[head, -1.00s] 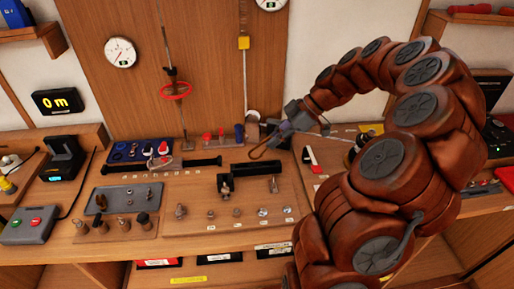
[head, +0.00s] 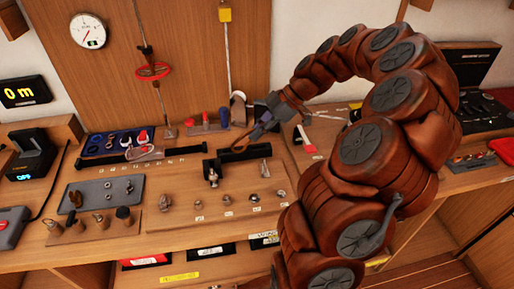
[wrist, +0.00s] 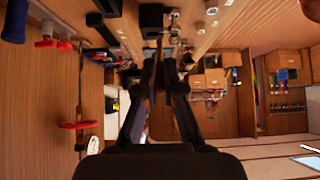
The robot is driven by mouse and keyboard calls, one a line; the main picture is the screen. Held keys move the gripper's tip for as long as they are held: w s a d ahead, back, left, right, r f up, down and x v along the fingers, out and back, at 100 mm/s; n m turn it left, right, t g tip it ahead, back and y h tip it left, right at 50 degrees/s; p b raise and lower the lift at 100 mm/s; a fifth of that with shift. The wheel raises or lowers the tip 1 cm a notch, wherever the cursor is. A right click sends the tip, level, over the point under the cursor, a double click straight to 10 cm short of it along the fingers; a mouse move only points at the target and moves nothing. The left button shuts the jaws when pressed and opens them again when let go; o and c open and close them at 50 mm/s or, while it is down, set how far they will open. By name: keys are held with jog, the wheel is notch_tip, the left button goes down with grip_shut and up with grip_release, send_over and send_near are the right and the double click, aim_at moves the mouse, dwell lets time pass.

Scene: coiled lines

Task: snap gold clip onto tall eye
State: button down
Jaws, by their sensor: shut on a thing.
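My gripper (head: 264,116) is in the head view, above the back right of the board of fittings. It is shut on a thin gold-brown loop, seemingly the gold clip (head: 243,141), which hangs down and left from the fingertips near a black block (head: 236,155). In the wrist view my gripper's fingers (wrist: 161,65) converge; the clip is not clear there. Upright metal fittings stand at the block's front, one at its left end (head: 213,177) and one to the right (head: 265,168). I cannot tell which one is the tall eye.
A row of small knobs and nuts (head: 226,201) lies along the front of the wooden board. A grey tray (head: 107,193) and a blue tool tray (head: 118,141) are to the left. A rod with a red ring (head: 153,70) stands behind.

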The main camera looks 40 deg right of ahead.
notch_tip(320, 180, down, 3)
jog(key=shift+b, duration=0.85)
jog(key=shift+d, duration=0.1)
jog(key=shift+s+d+f+p, duration=0.25)
jog(key=shift+d+f+p, duration=0.2)
jog(key=shift+f, duration=0.05)
jog(key=shift+s+d+f+p, duration=0.25)
jog(key=shift+d+f+p, duration=0.15)
jog(key=shift+d+f, duration=0.05)
jog(key=shift+s+d+f+b, duration=0.2)
jog(key=shift+d+f+b, duration=0.35)
jog(key=shift+f+b, duration=0.4)
jog(key=shift+s+d+b, duration=0.2)
jog(key=shift+d+b, duration=0.05)
jog(key=shift+b, duration=0.2)
jog(key=shift+d+b, duration=0.1)
jog(key=shift+b, duration=1.5)
